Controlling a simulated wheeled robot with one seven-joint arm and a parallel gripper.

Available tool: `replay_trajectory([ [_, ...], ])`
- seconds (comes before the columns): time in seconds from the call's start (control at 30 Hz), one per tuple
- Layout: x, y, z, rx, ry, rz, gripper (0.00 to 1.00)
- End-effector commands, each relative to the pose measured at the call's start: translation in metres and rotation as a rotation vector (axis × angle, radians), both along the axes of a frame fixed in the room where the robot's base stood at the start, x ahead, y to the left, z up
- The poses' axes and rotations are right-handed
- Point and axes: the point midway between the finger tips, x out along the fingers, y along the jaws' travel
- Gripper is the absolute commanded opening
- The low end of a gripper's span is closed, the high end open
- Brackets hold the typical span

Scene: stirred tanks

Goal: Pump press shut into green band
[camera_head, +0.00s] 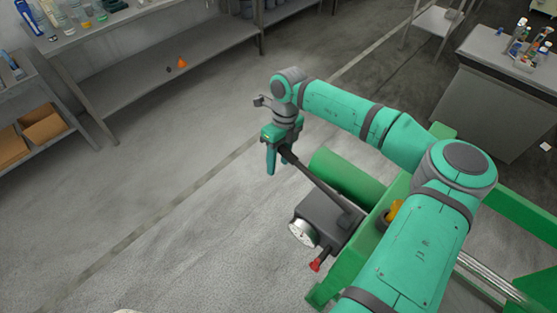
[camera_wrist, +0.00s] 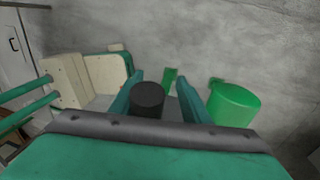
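My gripper (camera_head: 271,165) points down at the free end of the dark pump lever (camera_head: 318,185). In the wrist view, the lever's round black end (camera_wrist: 148,97) lies between my two fingers (camera_wrist: 163,92), close to the left one, with a gap to the right one. My fingers look open. The lever slopes up from the dark grey pump body (camera_head: 327,219). A round white gauge (camera_head: 302,233) is on the pump's front; its needle and green band are too small to read. A red-knobbed valve (camera_head: 316,265) sticks out below. The green press frame (camera_head: 350,262) is beside the pump.
A green cylinder (camera_head: 346,177) lies behind the lever. Pale plates (camera_wrist: 98,78) and green rods (camera_wrist: 28,108) show in the wrist view. A bench (camera_head: 165,62) is at the back left, and a grey cabinet (camera_head: 505,95) at the right. The floor left of the pump is clear.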

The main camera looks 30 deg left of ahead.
Motion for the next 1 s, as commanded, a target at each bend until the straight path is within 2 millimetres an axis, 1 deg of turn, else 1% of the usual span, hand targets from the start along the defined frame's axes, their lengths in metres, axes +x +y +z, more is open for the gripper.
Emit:
replay_trajectory([
  [0.07, 0.002, -0.001, 0.003, -0.001, -0.002, -0.002, 0.40],
  [0.17, 0.005, -0.001, 0.014, -0.001, -0.005, -0.003, 0.40],
  [0.27, 0.008, 0.000, 0.030, 0.001, -0.006, -0.003, 0.40],
  [0.5, 0.019, 0.001, 0.076, 0.004, -0.009, -0.006, 0.40],
  [0.6, 0.022, 0.001, 0.091, 0.004, -0.012, -0.007, 0.40],
  [0.8, 0.026, -0.001, 0.107, 0.002, -0.011, -0.008, 0.40],
  [1.0, 0.027, -0.002, 0.109, 0.002, -0.011, -0.008, 0.40],
])
